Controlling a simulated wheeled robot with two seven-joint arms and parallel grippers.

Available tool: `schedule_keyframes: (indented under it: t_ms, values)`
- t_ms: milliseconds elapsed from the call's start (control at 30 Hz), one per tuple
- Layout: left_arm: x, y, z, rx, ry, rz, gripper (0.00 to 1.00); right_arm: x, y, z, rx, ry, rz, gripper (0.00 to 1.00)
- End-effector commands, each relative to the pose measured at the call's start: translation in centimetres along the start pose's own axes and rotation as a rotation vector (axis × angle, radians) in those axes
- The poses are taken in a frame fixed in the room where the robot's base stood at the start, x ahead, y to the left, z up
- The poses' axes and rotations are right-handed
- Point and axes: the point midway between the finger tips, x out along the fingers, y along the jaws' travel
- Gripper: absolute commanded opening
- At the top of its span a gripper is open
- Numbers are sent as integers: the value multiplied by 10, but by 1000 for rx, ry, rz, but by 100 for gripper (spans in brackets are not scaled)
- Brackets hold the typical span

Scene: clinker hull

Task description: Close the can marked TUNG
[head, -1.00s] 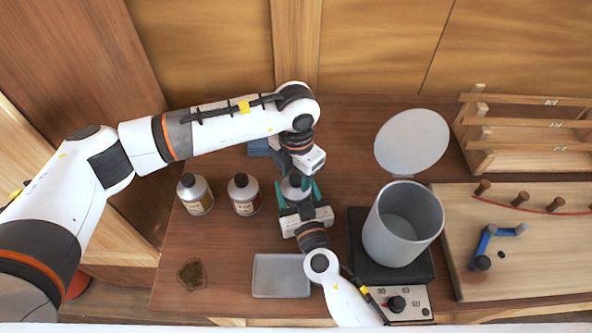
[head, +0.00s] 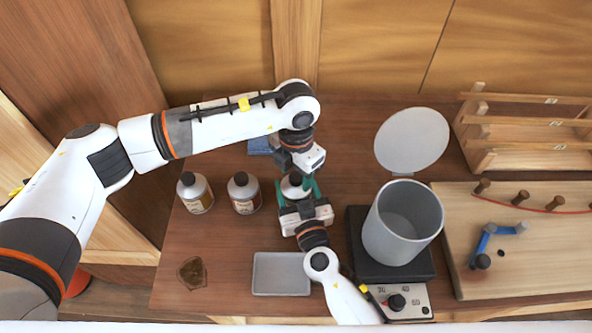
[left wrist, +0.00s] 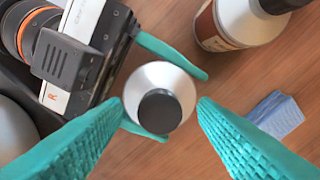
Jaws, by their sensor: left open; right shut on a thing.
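A pale metal can (head: 294,190) with a black cap stands between my two grippers; it also shows from above in the left wrist view (left wrist: 178,78). The cap sits at its top; I cannot tell how tightly. My right gripper (head: 300,200) is shut on this can from the front. My left gripper (head: 306,178) points down over it, open, its teal fingers either side of the cap and apart from it in the left wrist view (left wrist: 163,108). Its label is hidden, so I cannot read TUNG. Two similar capped cans, left can (head: 196,196) and middle can (head: 244,196), have unreadable labels.
A grey pot (head: 400,235) with its lid (head: 412,140) raised stands on a black hotplate (head: 362,262) at right. A shallow grey tray (head: 281,274), a brown patch (head: 192,272) and a blue block (head: 258,145) lie around. A wooden board (head: 540,260) and rack (head: 520,148) fill the right.

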Motion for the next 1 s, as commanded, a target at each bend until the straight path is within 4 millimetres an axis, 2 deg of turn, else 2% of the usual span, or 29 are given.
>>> schedule_keyframes:
  t_ms: [167,400,600,767,1000]
  values:
    - [-21,-1,-1,0,5,-1,54,0,0,0,0,0,0,0]
    - [-73,-1,-1,0,4,-2,54,0,0,0,0,0,0,0]
    - [-106,0,-1,0,3,-1,54,0,0,0,0,0,0,0]
    - [-118,0,0,0,1,-1,54,0,0,0,0,0,0,0]
    - [-119,0,0,0,0,0,54,0,0,0,0,0,0,0]
